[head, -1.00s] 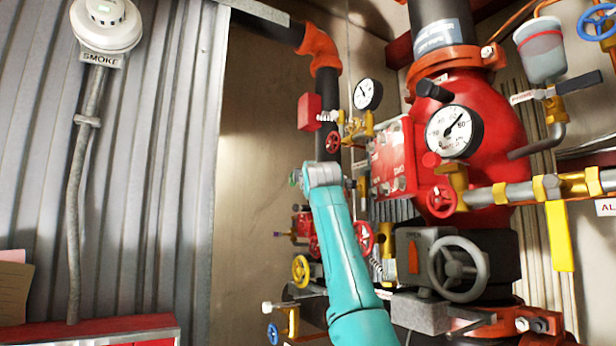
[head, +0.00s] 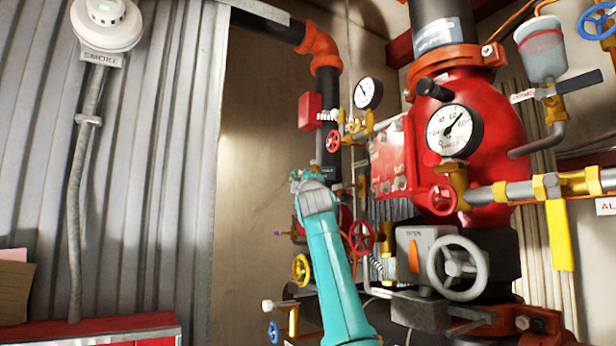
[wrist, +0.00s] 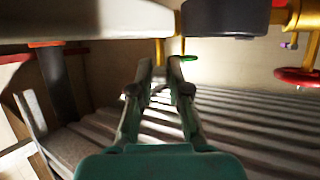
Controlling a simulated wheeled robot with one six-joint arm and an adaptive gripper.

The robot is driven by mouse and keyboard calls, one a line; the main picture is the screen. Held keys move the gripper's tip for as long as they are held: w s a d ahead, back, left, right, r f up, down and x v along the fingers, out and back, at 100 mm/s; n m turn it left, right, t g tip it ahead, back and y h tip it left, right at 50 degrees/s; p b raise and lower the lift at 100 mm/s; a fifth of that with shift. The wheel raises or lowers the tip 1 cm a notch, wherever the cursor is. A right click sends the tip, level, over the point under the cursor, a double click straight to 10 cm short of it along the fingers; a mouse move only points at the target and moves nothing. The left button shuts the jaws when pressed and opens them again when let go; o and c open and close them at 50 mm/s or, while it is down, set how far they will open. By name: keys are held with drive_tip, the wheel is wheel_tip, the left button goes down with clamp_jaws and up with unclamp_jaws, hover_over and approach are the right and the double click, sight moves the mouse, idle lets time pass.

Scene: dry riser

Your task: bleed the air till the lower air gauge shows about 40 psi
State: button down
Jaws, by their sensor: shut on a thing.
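Two dial gauges show in the head view. The larger, lower gauge (head: 454,131) is on the red valve body; its needle points to the upper right, near the 60 mark, but the small figures are hard to read. The smaller gauge (head: 368,93) is higher and to the left; its needle points to the upper left. In the wrist view my gripper (wrist: 160,67) is shut on a small yellow part (wrist: 160,50), which is mostly hidden. A green-ended yellow fitting (wrist: 188,58) shows just right of the fingertips. In the head view my teal arm hides the fingertips.
A red handwheel (head: 361,237), a yellow handwheel (head: 301,269) and a grey handwheel (head: 459,268) crowd around my arm. The ribbed wall (head: 160,180) at the left leaves free room.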

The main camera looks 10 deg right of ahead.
drive_tip(key=shift+w+f+t, duration=0.1)
drive_tip(key=shift+f+t, duration=0.05)
drive_tip(key=shift+t, duration=0.15)
drive_tip(key=c, duration=1.1)
unclamp_jaws()
drive_tip(key=s, duration=0.5)
drive_tip(key=s+a+f, duration=0.1)
drive_tip(key=s, duration=0.4)
drive_tip(key=s+a+f, duration=0.1)
drive_tip(key=s, duration=0.5)
drive_tip(key=shift+s+a+f, duration=0.1)
drive_tip(key=shift+a+f, duration=0.05)
drive_tip(key=shift+f, duration=0.1)
drive_tip(key=shift+s, duration=0.1)
